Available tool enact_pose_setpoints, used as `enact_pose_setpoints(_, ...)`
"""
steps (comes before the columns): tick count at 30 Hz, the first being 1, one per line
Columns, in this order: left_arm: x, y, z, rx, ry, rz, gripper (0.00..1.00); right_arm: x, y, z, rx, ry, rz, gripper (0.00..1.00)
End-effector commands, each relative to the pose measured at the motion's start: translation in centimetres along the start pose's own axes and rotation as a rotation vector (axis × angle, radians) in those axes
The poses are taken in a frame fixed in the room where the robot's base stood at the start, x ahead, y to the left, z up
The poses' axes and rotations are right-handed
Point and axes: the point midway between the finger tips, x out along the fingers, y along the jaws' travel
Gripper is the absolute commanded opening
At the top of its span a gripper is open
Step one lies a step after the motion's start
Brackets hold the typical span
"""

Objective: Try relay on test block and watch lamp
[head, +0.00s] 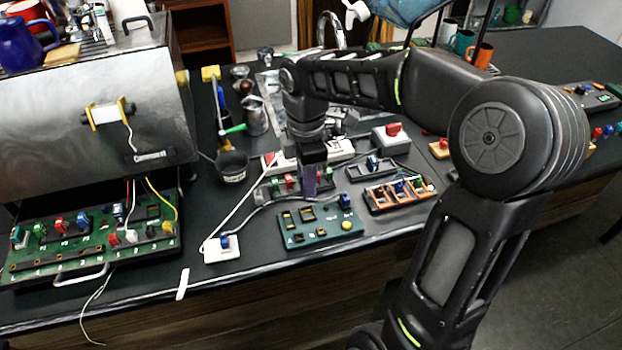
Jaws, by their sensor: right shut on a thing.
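My right gripper (310,182) points down over the middle of the counter, just behind a dark green block. It is shut on a small part that its fingers mostly hide; I cannot tell its colour or whether it touches anything below. The green block (318,241), which looks like the test block, has dark sockets on top and a blue part (345,201) at its back right corner. A round yellow dome (347,225), perhaps the lamp, sits at its right front; I cannot tell if it is lit. My left gripper is out of view.
The steel brewer (85,120) stands at left above an open green relay board (95,240). An orange-framed tray (400,195), a white block with a blue part (221,250), a grey box with a red knob (392,138) and a dark cup (232,167) surround the gripper.

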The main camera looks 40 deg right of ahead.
Motion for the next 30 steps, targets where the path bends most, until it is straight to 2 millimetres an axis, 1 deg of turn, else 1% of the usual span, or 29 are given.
enact_pose_setpoints(8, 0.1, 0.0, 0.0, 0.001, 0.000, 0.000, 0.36, 0.1, 0.0, 0.0, -0.001, 0.000, 0.000, 0.00)
enact_pose_setpoints(14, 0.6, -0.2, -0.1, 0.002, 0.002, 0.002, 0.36, 0.8, -0.1, 0.0, 0.000, 0.000, -0.001, 0.00)
enact_pose_setpoints(20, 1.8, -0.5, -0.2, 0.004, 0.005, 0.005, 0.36, 2.4, -0.1, 0.0, -0.001, 0.000, -0.001, 0.00)
enact_pose_setpoints(30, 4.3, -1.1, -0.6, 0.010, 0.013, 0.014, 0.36, 5.7, -0.1, 0.0, 0.000, 0.000, -0.001, 0.00)
